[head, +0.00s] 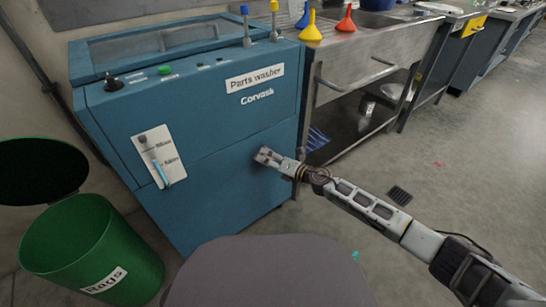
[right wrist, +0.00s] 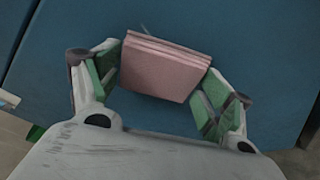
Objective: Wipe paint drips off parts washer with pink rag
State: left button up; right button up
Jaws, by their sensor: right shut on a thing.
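The blue parts washer (head: 230,150) stands at the left centre of the head view, labelled "Parts washer" and "Corvask". My right gripper (head: 266,157) is in front of its front panel, towards the right side. In the right wrist view the gripper is shut on a folded pink rag (right wrist: 165,68), held between its green-padded fingers. The blue panel (right wrist: 255,45) fills the background behind the rag. I cannot tell whether the rag touches it. In the head view the rag is hidden. I make out no paint drips on the panel. My left gripper is not in view.
A green bin (head: 88,245) labelled "Rags" stands at the lower left, its dark lid open. A steel sink bench (head: 370,55) adjoins the washer's right, with yellow (head: 312,30) and red (head: 347,20) funnels on top. The floor at right is mostly clear.

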jog(key=shift+s+a+p, duration=0.65)
jog(key=shift+s+a, duration=0.15)
jog(key=shift+a, duration=0.2)
jog(key=shift+w+r, duration=0.1)
jog(key=shift+r, duration=0.05)
jog(key=shift+w, duration=0.1)
jog(key=shift+w+d+b, duration=0.3)
jog(key=shift+w+d, duration=0.3)
jog(key=shift+d, duration=0.25)
jog(key=shift+w+d+b, duration=0.3)
jog(key=shift+w+d, duration=0.25)
jog(key=shift+d, duration=0.3)
jog(key=shift+s, duration=0.15)
jog(key=shift+a, duration=0.1)
jog(key=shift+s+a+p, duration=0.55)
jog(key=shift+a+p, duration=0.05)
jog(key=shift+a, duration=0.2)
jog(key=shift+s+a+p, duration=0.55)
jog(key=shift+a+p, duration=0.05)
jog(key=shift+a, duration=0.2)
